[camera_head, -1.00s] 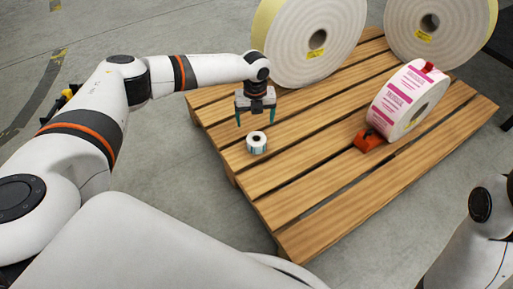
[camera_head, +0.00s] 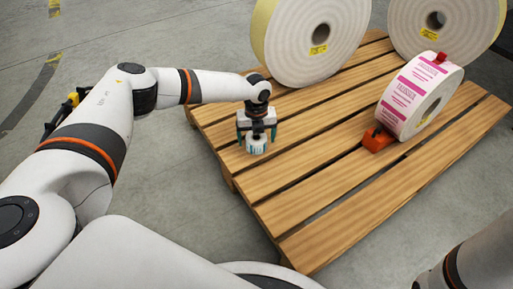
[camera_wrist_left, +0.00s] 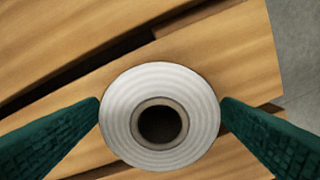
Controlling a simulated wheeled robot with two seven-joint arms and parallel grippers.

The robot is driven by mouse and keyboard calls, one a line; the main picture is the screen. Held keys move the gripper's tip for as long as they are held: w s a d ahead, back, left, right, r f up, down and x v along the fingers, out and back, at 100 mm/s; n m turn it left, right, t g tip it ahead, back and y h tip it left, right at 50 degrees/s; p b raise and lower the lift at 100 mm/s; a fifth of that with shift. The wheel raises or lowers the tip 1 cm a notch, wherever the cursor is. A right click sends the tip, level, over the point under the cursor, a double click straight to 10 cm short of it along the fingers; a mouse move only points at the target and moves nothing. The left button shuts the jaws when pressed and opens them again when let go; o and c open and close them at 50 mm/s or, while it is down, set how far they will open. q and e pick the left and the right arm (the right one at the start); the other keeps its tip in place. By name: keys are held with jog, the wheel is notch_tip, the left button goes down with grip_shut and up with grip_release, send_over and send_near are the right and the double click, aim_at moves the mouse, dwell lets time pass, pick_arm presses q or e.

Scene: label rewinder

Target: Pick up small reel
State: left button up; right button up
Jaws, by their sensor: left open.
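The small reel (camera_head: 257,145) is a small white roll with a bluish label, standing on the wooden pallet near its left edge. In the left wrist view the small reel (camera_wrist_left: 130,110) shows from above, with a dark round core hole. My left gripper (camera_head: 257,138) is over the small reel with its jaws open. Its two green fingers (camera_wrist_left: 160,105) stand on either side of the reel, very close to its rim. I cannot tell whether they touch it. My right gripper is not in view; only part of my right arm shows at the lower right.
The pallet (camera_head: 300,215) has gaps between its slats. A large white-and-pink label roll (camera_head: 408,95) stands on it with an orange block (camera_head: 376,139) at its base. Two big cream rolls (camera_head: 290,45) (camera_head: 462,22) stand at the back. The pallet's front is clear.

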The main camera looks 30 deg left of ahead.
pick_arm(q)
jog(key=shift+f, duration=0.3)
jog(key=c, duration=1.2)
